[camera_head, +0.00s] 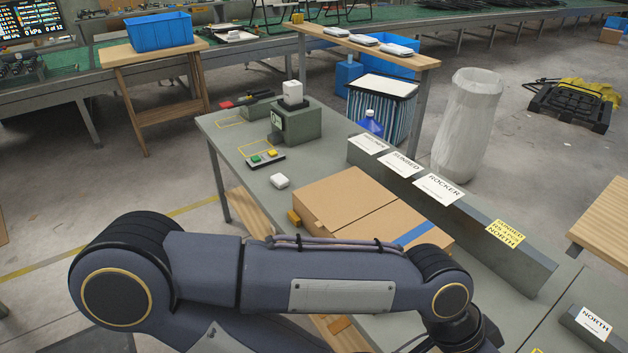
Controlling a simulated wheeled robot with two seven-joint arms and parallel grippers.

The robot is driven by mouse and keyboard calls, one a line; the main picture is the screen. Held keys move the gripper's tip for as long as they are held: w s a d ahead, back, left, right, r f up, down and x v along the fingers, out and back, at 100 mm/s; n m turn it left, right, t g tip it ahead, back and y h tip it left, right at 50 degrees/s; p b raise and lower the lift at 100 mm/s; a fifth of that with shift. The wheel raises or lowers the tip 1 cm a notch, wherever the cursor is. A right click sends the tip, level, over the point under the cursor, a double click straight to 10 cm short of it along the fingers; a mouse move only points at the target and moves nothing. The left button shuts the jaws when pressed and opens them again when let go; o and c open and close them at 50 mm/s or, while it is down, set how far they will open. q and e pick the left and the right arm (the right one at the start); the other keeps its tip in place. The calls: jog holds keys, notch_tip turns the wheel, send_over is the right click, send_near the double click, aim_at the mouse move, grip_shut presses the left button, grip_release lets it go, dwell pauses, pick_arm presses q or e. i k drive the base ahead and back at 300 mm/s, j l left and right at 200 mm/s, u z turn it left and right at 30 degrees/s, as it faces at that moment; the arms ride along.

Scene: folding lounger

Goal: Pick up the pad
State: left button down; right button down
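No object is clearly marked as the pad. A small white block (280,181) lies flat on the grey-green workbench (235,150), left of a closed cardboard box (350,205). Several flat white-and-grey pad-like items lie on a wooden shelf at the back, one of them near its right end (396,48). I cannot tell which of these is the pad. One arm of mine spans the lower picture from the left and bends down at the right. Its gripper is below the frame edge. My other gripper is not in view either.
A grey-green device (295,122) and a two-button box (265,159) stand on the bench. A long grey rail with labels (480,226) runs along its right side. My arm hides the bench's near part.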

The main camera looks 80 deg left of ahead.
aim_at(277, 179)
jog(key=u, duration=3.05)
jog(key=z, duration=1.15)
jog(key=j+z, duration=0.15)
jog(key=z, duration=0.2)
jog(key=i+j+z, duration=0.1)
jog(key=z, duration=0.3)
jog(key=j+z, duration=0.2)
jog(key=z, duration=0.15)
jog(key=j+z, duration=0.2)
jog(key=j, duration=0.2)
jog(key=k+j+z, duration=0.15)
jog(key=j, duration=0.25)
jog(key=j+z, duration=0.2)
jog(key=j, duration=0.25)
jog(key=k+j+z, duration=0.15)
jog(key=j, duration=0.2)
jog(key=k+j+z, duration=0.2)
jog(key=j, duration=0.2)
jog(key=k+j, duration=0.1)
jog(key=j, duration=0.3)
jog(key=k+j, duration=0.15)
jog(key=j, duration=0.25)
jog(key=k+j, duration=0.1)
jog(key=j, duration=0.3)
jog(key=k+j, duration=0.1)
jog(key=j, duration=0.25)
jog(key=k+j, duration=0.15)
jog(key=j, duration=0.25)
jog(key=z, duration=0.05)
